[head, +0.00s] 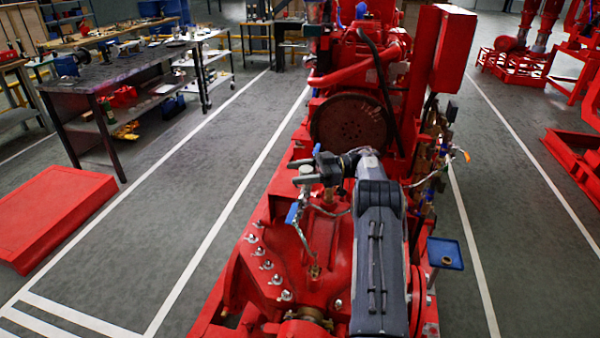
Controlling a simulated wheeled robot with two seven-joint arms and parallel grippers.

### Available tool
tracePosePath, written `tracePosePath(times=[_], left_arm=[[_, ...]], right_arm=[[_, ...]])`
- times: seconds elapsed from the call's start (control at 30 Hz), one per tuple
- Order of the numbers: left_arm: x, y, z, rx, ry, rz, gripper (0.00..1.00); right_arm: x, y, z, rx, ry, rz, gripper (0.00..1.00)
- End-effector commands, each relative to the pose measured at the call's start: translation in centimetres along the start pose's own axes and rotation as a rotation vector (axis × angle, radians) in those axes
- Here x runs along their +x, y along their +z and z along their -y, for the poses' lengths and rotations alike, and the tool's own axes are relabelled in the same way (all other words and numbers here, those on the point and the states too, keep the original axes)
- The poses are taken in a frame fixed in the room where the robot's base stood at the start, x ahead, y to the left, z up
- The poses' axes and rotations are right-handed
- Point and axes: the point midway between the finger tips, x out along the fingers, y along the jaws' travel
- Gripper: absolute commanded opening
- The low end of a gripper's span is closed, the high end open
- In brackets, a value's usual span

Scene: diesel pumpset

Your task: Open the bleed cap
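My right arm reaches up from the bottom over the red pump casing (330,255). My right gripper (301,172) points left, with its dark fingers apart, one on the far side and one on the near side of a small pale round cap (306,170). This looks like the bleed cap, on top of a brassy fitting that is partly hidden by the gripper. I cannot tell whether the fingers touch the cap. A blue-handled valve (292,213) and a braided hose (302,238) sit just below. My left gripper is not in view.
The red engine (360,60) with a brown round plate (350,124) stands just behind the gripper. A blue tray (444,253) is at the right.

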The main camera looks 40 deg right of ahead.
Motion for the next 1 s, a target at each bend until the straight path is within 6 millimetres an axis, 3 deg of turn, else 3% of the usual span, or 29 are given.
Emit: tracePosePath(times=[0.27,0.47,0.8,1.0], left_arm=[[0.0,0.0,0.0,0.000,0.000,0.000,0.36],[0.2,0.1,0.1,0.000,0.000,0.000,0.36],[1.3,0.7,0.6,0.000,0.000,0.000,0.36],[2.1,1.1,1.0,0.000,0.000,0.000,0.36]], right_arm=[[0.0,-0.4,0.0,-0.002,0.001,0.000,0.58],[0.0,-3.3,0.0,-0.007,0.000,0.001,0.58],[1.3,-9.4,5.3,-0.005,0.000,-0.001,0.58],[2.4,-11.0,9.4,-0.002,0.001,-0.002,0.58]])
